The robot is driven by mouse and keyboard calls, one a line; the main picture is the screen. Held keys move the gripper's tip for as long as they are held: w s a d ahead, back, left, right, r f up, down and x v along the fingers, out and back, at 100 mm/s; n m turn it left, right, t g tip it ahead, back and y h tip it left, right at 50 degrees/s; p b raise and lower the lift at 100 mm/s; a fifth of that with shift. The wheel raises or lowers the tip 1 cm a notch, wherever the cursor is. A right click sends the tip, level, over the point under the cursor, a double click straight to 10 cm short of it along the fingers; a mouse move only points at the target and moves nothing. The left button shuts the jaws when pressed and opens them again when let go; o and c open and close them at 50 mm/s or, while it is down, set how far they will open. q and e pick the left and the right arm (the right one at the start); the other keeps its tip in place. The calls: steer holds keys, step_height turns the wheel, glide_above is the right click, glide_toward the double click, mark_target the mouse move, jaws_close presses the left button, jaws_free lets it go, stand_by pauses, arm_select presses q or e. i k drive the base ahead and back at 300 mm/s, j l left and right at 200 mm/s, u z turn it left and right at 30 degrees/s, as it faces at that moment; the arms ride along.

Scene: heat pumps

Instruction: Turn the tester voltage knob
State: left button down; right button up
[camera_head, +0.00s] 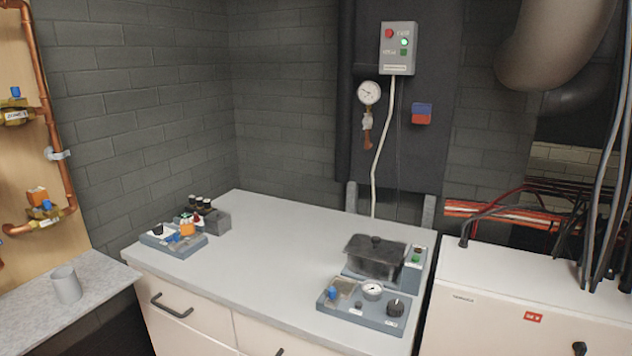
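A grey-blue box (363,306) sits at the front right of the white worktop. It carries a small round dial gauge (373,290), a black round knob (395,307) at its right and a blue part (332,293) at its left. It looks like the tester, but its labels are too small to read, so I cannot tell whether the black knob is the voltage knob. The knob's pointer angle is also too small to read. Neither of my grippers shows in the head view.
Behind the box stands a unit with a dark lidded block (374,258). A grey tray (173,240) with small coloured parts lies at the worktop's left. The middle of the worktop (275,265) is clear. A white cabinet (520,300) stands at the right; a grey mug (66,285) stands far left.

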mark_target(158, 230)
steer(key=i+j+u, duration=0.5)
steer(key=i+u, duration=0.25)
steer(key=i, duration=0.15)
